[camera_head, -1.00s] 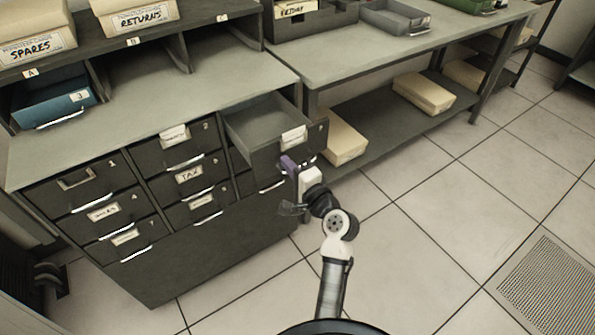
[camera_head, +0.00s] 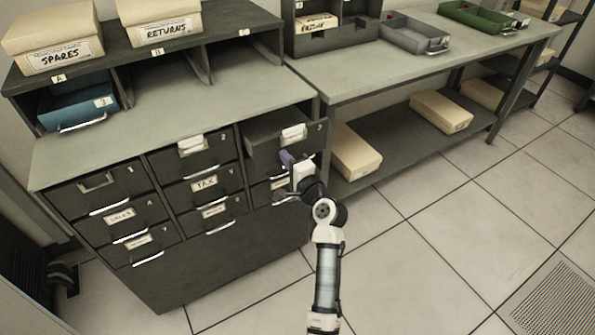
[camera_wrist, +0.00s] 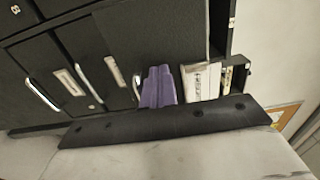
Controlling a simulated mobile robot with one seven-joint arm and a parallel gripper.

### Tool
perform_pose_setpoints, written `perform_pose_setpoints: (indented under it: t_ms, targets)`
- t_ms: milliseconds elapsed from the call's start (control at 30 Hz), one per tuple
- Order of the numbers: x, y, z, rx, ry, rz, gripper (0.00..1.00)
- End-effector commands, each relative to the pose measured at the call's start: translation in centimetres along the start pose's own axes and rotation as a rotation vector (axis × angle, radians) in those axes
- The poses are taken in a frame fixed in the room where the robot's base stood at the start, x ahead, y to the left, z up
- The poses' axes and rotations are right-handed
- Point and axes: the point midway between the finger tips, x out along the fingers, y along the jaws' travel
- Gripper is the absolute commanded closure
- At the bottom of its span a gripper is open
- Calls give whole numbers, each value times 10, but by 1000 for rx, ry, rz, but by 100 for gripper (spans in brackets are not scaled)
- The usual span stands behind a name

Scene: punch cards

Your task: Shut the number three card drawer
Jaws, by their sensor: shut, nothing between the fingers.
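The number three card drawer (camera_head: 312,140) is the dark top-right drawer of the cabinet, with a white label on its front. It stands partly out, with a short strip of its inside showing. My gripper (camera_head: 288,158), with purple fingers, is shut and empty at the drawer's front, left of and below the label. In the wrist view the purple fingers (camera_wrist: 158,88) point at a dark front beside a white label (camera_wrist: 200,82). Whether they touch the front I cannot tell. The drawer's handle is largely hidden by my gripper.
The other drawers of the cabinet, such as the TAX drawer (camera_head: 204,186), look shut. A grey bench (camera_head: 390,72) adjoins on the right, with cream boxes (camera_head: 356,152) on its lower shelf. The tiled floor (camera_head: 420,240) in front is clear.

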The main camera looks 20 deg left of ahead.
Motion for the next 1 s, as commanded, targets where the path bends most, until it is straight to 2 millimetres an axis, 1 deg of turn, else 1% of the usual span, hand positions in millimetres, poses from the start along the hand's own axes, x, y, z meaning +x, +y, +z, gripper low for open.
perform_pose_setpoints:
  t_ms: [33,200,400,500,633,1000]
  targets:
    - [14,-1,1,-3,-4,-1,100]
    - [51,0,1,-3,-4,-1,100]
    - [83,0,1,-2,-2,-2,100]
    - [93,0,1,-2,-2,-1,100]
    - [100,0,1,-1,-1,0,100]
    - [104,-3,0,-1,2,-5,100]
